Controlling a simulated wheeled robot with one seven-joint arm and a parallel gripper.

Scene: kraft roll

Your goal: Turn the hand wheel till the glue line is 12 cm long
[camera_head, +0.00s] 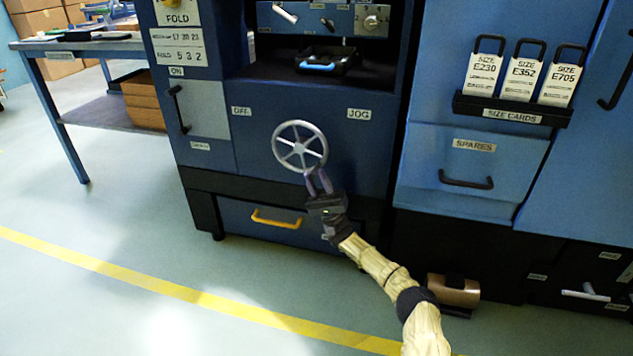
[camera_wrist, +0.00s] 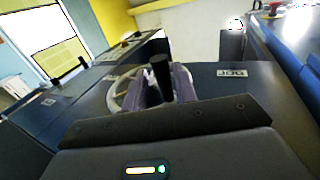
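The silver spoked hand wheel (camera_head: 300,146) is on the blue machine front, between the OFF and JOG labels. Its rim shows behind my fingers in the wrist view (camera_wrist: 118,100). My gripper (camera_head: 318,180) is at the wheel's lower right rim, its two purple fingers apart. In the wrist view a dark upright peg, seemingly the wheel's handle (camera_wrist: 160,72), stands between the fingers (camera_wrist: 165,88). I cannot tell whether they press on it. A black tray with a blue edge (camera_head: 318,67) sits in the recess above the wheel. No glue line can be made out.
A lever panel (camera_head: 203,108) is left of the wheel, and a drawer with a yellow handle (camera_head: 276,219) is below. Size cards (camera_head: 523,80) hang at right above the SPARES drawer (camera_head: 468,170). A brown roll-like thing (camera_head: 453,291) is low beside my arm. The floor at left is clear.

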